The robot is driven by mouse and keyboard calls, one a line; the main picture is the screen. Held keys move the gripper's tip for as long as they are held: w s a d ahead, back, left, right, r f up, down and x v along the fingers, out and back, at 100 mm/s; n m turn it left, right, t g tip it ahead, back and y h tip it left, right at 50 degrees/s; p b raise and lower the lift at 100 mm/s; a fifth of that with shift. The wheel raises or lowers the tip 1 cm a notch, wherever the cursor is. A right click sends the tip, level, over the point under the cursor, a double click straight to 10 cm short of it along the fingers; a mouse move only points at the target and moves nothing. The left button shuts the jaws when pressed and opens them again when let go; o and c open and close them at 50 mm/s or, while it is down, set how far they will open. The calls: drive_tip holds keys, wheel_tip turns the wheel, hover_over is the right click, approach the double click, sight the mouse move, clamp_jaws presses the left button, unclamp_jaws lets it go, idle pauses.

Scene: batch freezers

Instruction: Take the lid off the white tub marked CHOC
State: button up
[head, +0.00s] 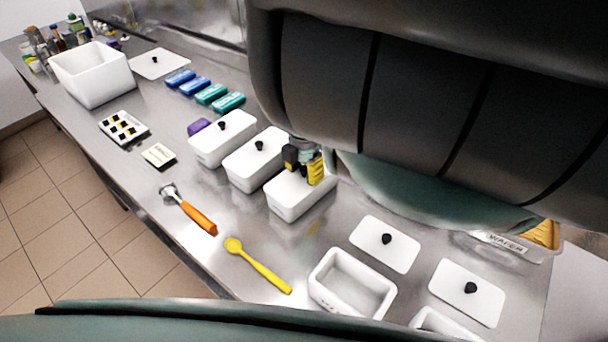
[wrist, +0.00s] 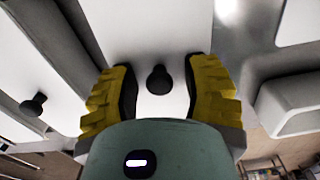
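Three lidded white tubs stand in a row in the head view: the left tub (head: 224,152), the middle tub (head: 254,173) and the right tub (head: 288,202). I cannot read CHOC on any of them. My gripper (head: 303,166) is over the right tub, whose lid is on and partly hidden by the fingers. In the wrist view my gripper (wrist: 158,74) is open, its yellow-padded fingers on either side of the lid's black knob (wrist: 159,79). A gap shows between the knob and each finger.
An open empty white tub (head: 352,287) and two loose lids (head: 385,243) (head: 467,292) lie to the right. An orange-handled scoop (head: 197,216) and a yellow spoon (head: 259,267) lie in front. The middle tub's knob (wrist: 33,104) is close beside my gripper.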

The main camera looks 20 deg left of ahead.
sight(304, 170)
clamp_jaws()
drive_tip(key=shift+r, duration=0.1)
idle(0.4)
drive_tip(key=shift+r, duration=0.9)
drive_tip(key=shift+s+d+r+p, duration=0.1)
drive_tip(key=shift+s+r+p, duration=0.1)
drive_tip(key=shift+r, duration=0.3)
drive_tip(key=shift+s+r+p, duration=0.1)
drive_tip(key=shift+r+p, duration=0.05)
drive_tip(key=shift+r, duration=0.35)
drive_tip(key=s+d+p, duration=0.3)
drive_tip(key=s+p, duration=1)
drive_tip(key=s, duration=0.2)
drive_tip(key=shift+r, duration=0.45)
